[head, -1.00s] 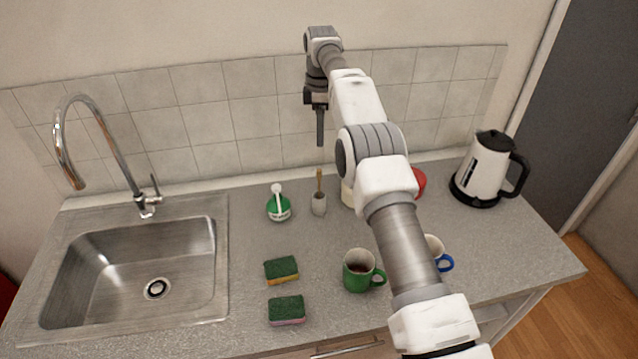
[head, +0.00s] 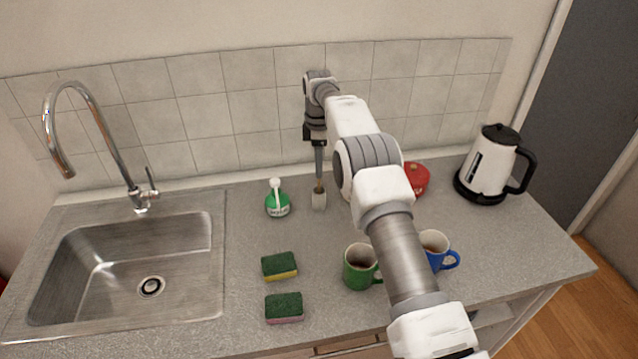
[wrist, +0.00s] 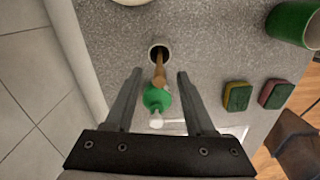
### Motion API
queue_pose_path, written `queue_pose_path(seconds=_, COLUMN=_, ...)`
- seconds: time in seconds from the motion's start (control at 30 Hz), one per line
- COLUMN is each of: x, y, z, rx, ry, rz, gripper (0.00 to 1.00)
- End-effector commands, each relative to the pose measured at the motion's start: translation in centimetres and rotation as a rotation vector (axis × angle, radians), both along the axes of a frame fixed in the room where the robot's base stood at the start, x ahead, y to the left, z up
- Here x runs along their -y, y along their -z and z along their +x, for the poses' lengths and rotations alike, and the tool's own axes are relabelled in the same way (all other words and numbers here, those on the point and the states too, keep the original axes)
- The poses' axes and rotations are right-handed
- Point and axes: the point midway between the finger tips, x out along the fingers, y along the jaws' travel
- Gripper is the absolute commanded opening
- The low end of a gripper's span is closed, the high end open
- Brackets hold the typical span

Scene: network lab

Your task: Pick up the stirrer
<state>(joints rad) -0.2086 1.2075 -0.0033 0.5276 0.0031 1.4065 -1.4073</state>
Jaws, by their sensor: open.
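The stirrer (head: 319,187) is a thin wooden stick standing up in a small grey holder (head: 319,201) at the back of the counter. In the wrist view the stirrer (wrist: 159,72) leans out of the round mouth of its holder (wrist: 153,46). My gripper (head: 319,174) points down just above the holder, at the stirrer's upper part. In the wrist view my gripper's two fingers (wrist: 160,72) are apart, with the stirrer showing in the gap between them. I see no contact between finger and stirrer.
A green bottle (head: 277,203) with a white top stands just left of the holder. A red object (head: 416,178), partly behind my arm, is to the right. A green mug (head: 358,270), a blue-handled mug (head: 437,249), sponges (head: 279,266) and a kettle (head: 488,168) are around. The sink (head: 130,265) is left.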

Motion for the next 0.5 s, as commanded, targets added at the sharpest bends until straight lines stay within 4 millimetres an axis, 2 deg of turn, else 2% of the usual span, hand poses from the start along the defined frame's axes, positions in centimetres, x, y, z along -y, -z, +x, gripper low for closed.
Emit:
queue_pose_path(seconds=0.17, x=0.0, y=1.1, z=0.0, rx=-0.001, ry=0.0, rz=0.0, gripper=0.55)
queue_pose_path(seconds=0.5, x=0.1, y=5.6, z=0.0, rx=-0.001, ry=-0.001, rz=-0.001, gripper=0.55)
